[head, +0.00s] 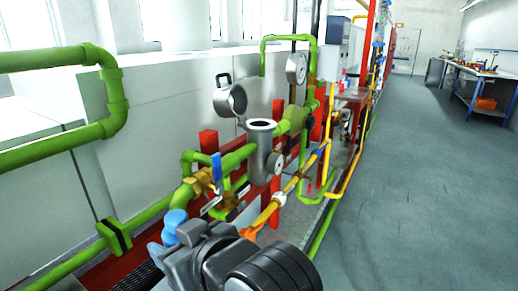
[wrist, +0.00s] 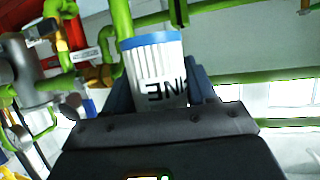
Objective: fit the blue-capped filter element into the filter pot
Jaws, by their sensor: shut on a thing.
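The filter element is a white pleated cylinder (wrist: 158,75) with a blue cap (wrist: 150,40) and dark lettering on its side. My gripper (wrist: 160,90) is shut on it, one finger on each side. In the head view a blue part (head: 174,220) shows at my gripper (head: 175,243), low in the picture; most of the element is hidden there. The filter pot (head: 262,150) is a grey upright body with an open round mouth, its lid (head: 230,100) swung up. My gripper is apart from the pot, nearer and to its left. Grey metalwork (wrist: 20,70), probably the pot, shows in the wrist view.
Green pipes (head: 150,210) run along the left and behind the pot. A blue-handled valve (head: 217,172) stands between my gripper and the pot. A yellow pipe (head: 290,185) runs to the pot's right. A pressure gauge (head: 297,67) stands behind. The floor (head: 420,190) at right is clear.

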